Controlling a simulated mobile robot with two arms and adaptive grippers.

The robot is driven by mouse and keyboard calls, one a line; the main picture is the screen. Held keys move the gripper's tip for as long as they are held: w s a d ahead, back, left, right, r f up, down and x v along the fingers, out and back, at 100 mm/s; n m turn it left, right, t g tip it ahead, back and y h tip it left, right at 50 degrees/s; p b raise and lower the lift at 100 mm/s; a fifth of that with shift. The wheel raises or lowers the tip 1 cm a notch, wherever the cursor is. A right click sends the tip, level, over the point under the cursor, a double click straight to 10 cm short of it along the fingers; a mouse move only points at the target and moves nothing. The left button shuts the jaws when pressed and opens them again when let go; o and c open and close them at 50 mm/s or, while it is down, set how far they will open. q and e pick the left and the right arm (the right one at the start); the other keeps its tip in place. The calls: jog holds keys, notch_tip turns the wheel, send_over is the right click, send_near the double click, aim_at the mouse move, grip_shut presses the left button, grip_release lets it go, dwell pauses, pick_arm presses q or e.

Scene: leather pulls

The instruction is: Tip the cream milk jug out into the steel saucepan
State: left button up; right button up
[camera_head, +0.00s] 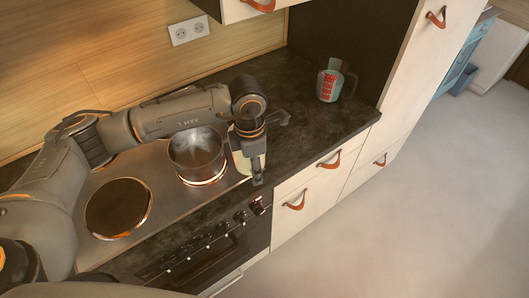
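A cream jug (238,158) is just right of the saucepan, at the edge of the hob. My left arm and gripper hide much of it, and I cannot tell whether it is lifted or tilted. My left gripper (266,148) is right at the jug, on its right side, with dark finger parts pointing right and down. I cannot tell whether it grips the jug. My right gripper is not in view.
A bare hob plate (118,208) lies left of the saucepan. A blue-grey measuring cup with red markings (329,86) stands at the back right of the dark worktop (310,128). The worktop between it and my gripper is clear. An overhead cabinet (238,10) hangs above.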

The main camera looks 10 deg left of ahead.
pick_arm(q)
jog(key=w+n+p, duration=0.1)
jog(key=n, duration=0.2)
jog(key=w+r+n+h+p, duration=0.1)
jog(key=n, duration=0.3)
jog(key=w+n+h+p, duration=0.1)
jog(key=n+p, duration=0.1)
jog(key=n, duration=0.2)
jog(key=shift+w+d+r, duration=0.2)
jog(key=shift+w+d, duration=0.05)
jog(key=shift+w, duration=0.15)
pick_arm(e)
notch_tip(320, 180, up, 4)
pick_arm(q)
jog(key=shift+a+r+h, duration=0.25)
jog(key=shift+h, duration=0.45)
jog(key=a+r+h+b, duration=0.1)
jog(key=h, duration=0.1)
jog(key=a+r+h+b, duration=0.1)
jog(key=r+b, duration=0.1)
jog(key=a+r+h+b, duration=0.1)
jog(key=h, duration=0.1)
jog(key=shift+w+r+h, duration=0.15)
jog(key=shift+h, duration=0.15)
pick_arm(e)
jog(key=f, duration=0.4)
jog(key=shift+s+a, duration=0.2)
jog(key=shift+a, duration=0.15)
pick_arm(q)
jog(key=shift+d, duration=0.1)
